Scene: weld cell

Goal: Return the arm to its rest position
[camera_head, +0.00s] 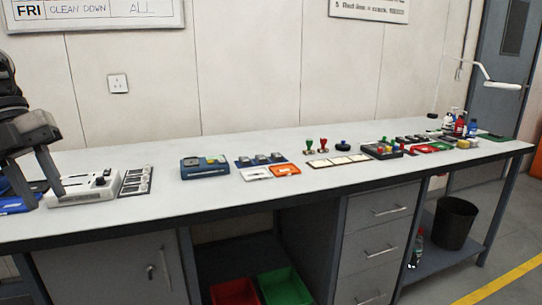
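My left arm comes in at the left edge of the head view. Its dark gripper (44,199) points down over the left end of the workbench (225,150). The two fingers stand apart with a gap between them, and I see nothing held in it. The fingertips are close to a white device (84,190) with a black knob; I cannot tell if they touch it. My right arm and gripper are not in view.
A blue item (18,204) lies by the gripper. A panel with black parts (136,181), a blue device (204,167), an orange tray (286,170), stamps and bottles (460,125) stand along the bench. A lamp (497,83) hangs over the right end. Red and green bins (284,289) sit below.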

